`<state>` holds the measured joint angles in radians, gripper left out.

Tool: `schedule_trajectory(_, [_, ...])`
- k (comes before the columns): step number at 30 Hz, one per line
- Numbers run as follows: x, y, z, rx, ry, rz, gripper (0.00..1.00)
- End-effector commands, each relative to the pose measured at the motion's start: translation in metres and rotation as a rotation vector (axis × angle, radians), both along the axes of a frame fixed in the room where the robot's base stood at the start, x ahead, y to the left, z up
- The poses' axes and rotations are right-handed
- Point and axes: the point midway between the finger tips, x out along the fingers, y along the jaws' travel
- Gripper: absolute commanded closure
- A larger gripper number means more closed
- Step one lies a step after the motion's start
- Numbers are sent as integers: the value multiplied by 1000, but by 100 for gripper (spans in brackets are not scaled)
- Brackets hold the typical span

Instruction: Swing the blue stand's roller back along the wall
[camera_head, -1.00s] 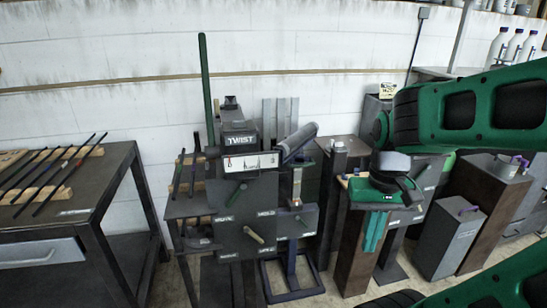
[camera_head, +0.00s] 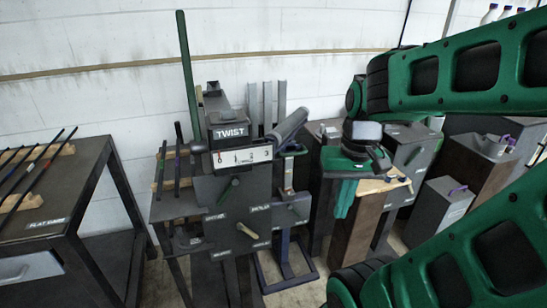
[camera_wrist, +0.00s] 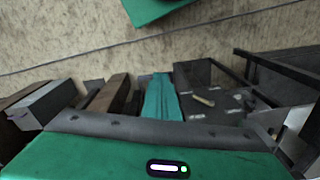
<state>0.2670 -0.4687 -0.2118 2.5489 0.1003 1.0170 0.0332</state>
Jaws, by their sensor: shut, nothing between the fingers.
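The blue stand (camera_head: 287,262) is a slim post on a dark blue floor frame, standing just right of the dark TWIST station. Its grey roller (camera_head: 291,123) sits at the top, slanting up to the right in front of the wall. My gripper (camera_head: 344,203) has teal fingers pointing down, shut and empty. It is to the right of the stand and lower than the roller, apart from both in the picture. The fingers also show in the wrist view (camera_wrist: 162,100). I cannot make out the roller in the wrist view.
The TWIST station (camera_head: 231,131) with a tall green bar (camera_head: 188,75) is left of the stand. A dark table (camera_head: 62,190) with rods is at far left. Brown and grey pedestals (camera_head: 445,205) crowd the right. The pale wall (camera_head: 90,40) is close behind.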

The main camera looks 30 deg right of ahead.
Motion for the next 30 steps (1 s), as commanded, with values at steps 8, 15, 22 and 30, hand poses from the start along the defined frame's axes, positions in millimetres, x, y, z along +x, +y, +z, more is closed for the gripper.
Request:
schedule_trajectory(8, [107, -28, -9, 133, -184, -138, 100])
schedule_trajectory(15, [191, -64, -10, 339, -393, -309, 100])
schedule_trajectory(22, [230, -93, 1, 503, -533, -431, 100])
schedule_trajectory(30, [246, -96, 0, 555, -570, -461, 100])
